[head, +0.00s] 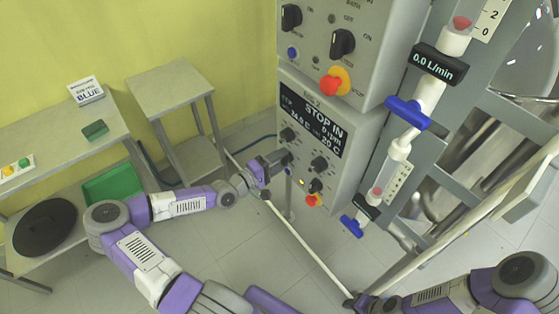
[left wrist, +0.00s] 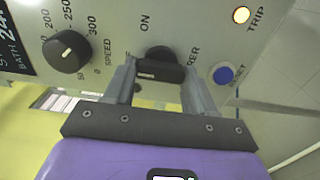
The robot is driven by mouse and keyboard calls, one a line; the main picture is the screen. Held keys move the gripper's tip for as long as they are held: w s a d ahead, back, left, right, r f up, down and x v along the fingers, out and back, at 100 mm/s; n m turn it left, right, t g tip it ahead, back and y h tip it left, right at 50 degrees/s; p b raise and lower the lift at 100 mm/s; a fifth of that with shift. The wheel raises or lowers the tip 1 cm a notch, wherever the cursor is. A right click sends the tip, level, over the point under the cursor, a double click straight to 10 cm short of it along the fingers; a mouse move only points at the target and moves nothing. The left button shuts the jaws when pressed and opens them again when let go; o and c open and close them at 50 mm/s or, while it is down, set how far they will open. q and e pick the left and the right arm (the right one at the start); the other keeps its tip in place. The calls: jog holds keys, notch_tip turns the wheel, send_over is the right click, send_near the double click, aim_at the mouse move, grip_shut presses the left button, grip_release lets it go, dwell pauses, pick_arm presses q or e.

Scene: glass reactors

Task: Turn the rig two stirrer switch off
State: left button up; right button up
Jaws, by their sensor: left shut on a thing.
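The rig two panel (head: 345,165) is the lower grey box in the head view, with a dark display (head: 312,122) reading "STOP IN". In the left wrist view the black stirrer switch (left wrist: 160,66) sits between my fingers, below an "ON" label. Its handle lies roughly across the picture, with a pale mark towards the left; the fingers partly cover its lettering. My left gripper (head: 284,158) is at the left side of the panel, shut on this switch; it also shows in the left wrist view (left wrist: 158,88). My right gripper (head: 354,301) is low at the bottom edge, its jaws unclear.
A speed dial (left wrist: 68,52), a blue reset button (left wrist: 223,75) and a lit trip lamp (left wrist: 241,14) flank the switch. Another control box (head: 345,35) stands above. Blue-handled valves (head: 407,113) and frame rails stand right. Side tables (head: 170,85) are left.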

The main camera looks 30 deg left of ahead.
dwell(0.3)
pick_arm(q)
jog(key=o, duration=1)
jog(key=shift+o, duration=0.2)
jog(key=v, duration=0.7)
jog(key=shift+s, duration=0.35)
jog(key=shift+a, duration=0.1)
